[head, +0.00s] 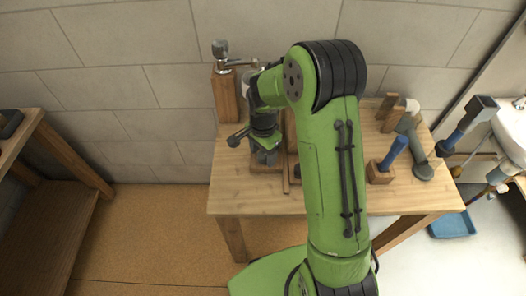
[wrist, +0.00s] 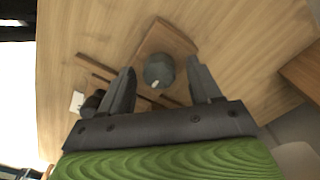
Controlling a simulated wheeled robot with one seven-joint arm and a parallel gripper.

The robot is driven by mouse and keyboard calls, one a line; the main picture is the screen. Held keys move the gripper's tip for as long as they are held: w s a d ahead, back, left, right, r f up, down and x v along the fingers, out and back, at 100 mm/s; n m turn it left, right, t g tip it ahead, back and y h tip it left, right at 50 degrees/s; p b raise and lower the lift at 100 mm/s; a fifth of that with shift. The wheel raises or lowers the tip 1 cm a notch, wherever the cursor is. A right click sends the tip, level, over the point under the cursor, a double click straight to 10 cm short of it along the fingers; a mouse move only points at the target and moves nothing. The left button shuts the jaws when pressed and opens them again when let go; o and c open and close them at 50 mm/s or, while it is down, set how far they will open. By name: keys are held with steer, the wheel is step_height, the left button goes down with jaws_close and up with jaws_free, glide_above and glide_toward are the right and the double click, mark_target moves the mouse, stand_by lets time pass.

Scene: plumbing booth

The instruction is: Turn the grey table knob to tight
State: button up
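The grey knob (wrist: 159,70) shows in the wrist view as a dark, rounded knob with a small pale mark on its near edge. It sits on a wooden block (wrist: 165,38) on the table. My gripper (wrist: 161,64) is open, with one finger to the left and one to the right of the knob. Gaps show between the knob and both fingers. In the head view my gripper (head: 266,156) points down over the table's left part, above the wooden block (head: 262,169). The knob itself is hidden there behind my gripper.
The wooden table (head: 240,200) carries a wooden post with a metal valve (head: 221,50) at the back left. A blue-handled tool (head: 394,153) in a wooden block and a dark hammer-like tool (head: 418,158) stand on the right. Wooden strips (wrist: 105,72) lie beside the knob's block.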

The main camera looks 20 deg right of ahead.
mark_target(263, 154)
step_height(263, 154, up, 16)
steer(key=p, duration=0.4)
steer(key=shift+f, duration=0.15)
steer(key=s+r+n+t+p, duration=0.2)
steer(key=s+r+n, duration=0.4)
steer(key=s, duration=0.5)
steer(key=s+r+n+t+p, duration=0.1)
steer(key=s+r+n+t, duration=0.2)
steer(key=s, duration=0.9)
step_height(263, 154, up, 5)
steer(key=n, duration=0.3)
steer(key=shift+f+n+t+p, duration=0.2)
steer(key=shift+n+t+p, duration=0.1)
steer(key=shift+n+p, duration=0.1)
steer(key=shift+o, duration=0.3)
steer(key=shift+w, duration=0.1)
